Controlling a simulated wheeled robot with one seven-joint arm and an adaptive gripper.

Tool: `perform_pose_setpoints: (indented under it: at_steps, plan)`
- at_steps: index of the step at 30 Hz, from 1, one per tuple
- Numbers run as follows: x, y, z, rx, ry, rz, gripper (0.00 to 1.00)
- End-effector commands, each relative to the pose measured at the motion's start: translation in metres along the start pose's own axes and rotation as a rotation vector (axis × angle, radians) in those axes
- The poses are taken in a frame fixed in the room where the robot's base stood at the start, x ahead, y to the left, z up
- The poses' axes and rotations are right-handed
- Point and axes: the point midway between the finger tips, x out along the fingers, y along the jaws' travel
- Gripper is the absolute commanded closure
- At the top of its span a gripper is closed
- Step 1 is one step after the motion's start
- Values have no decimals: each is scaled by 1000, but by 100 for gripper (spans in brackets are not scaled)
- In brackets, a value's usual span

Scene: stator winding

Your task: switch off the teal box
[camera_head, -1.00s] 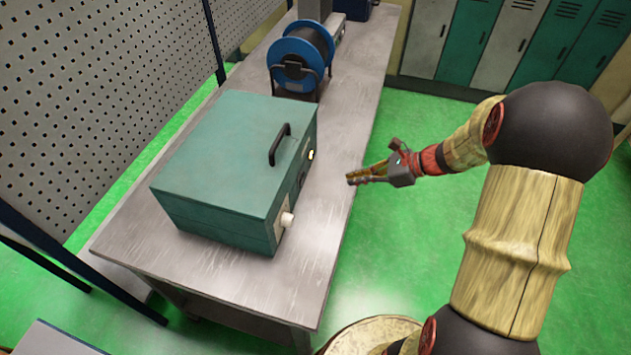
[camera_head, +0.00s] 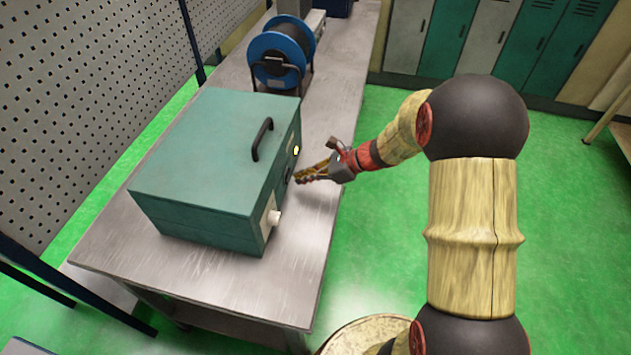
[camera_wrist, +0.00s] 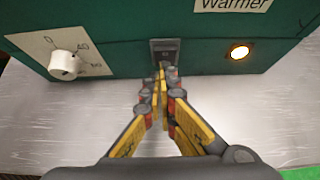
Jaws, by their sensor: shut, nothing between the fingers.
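The teal box (camera_head: 205,170) sits on the metal bench, with a black handle on its lid. In the wrist view its front face (camera_wrist: 205,55) shows a white dial knob (camera_wrist: 66,64) on a numbered plate at left. A dark switch (camera_wrist: 165,47) is in the middle, and a round lamp (camera_wrist: 238,52) at right glows orange-white. A label above the lamp reads "Warmer". My gripper (camera_head: 298,178) is shut and empty, its tips (camera_wrist: 163,72) pointing at the front face just below the switch. I cannot tell whether the tips touch it.
The metal bench (camera_head: 300,255) has a bare strip in front of the box. A blue cable reel (camera_head: 280,55) stands behind the box. A perforated panel (camera_head: 80,80) runs along the left, and lockers (camera_head: 480,45) stand at the back.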

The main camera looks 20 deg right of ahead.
Motion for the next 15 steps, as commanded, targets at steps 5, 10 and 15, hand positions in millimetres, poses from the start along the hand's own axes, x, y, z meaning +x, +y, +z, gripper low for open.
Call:
perform_pose_setpoints:
  at_steps: [5,10,15]
  plan:
    - [4,0,5,1,0,0,100]
    - [4,0,5,1,0,-1,100]
    - [4,0,6,1,4,0,100]
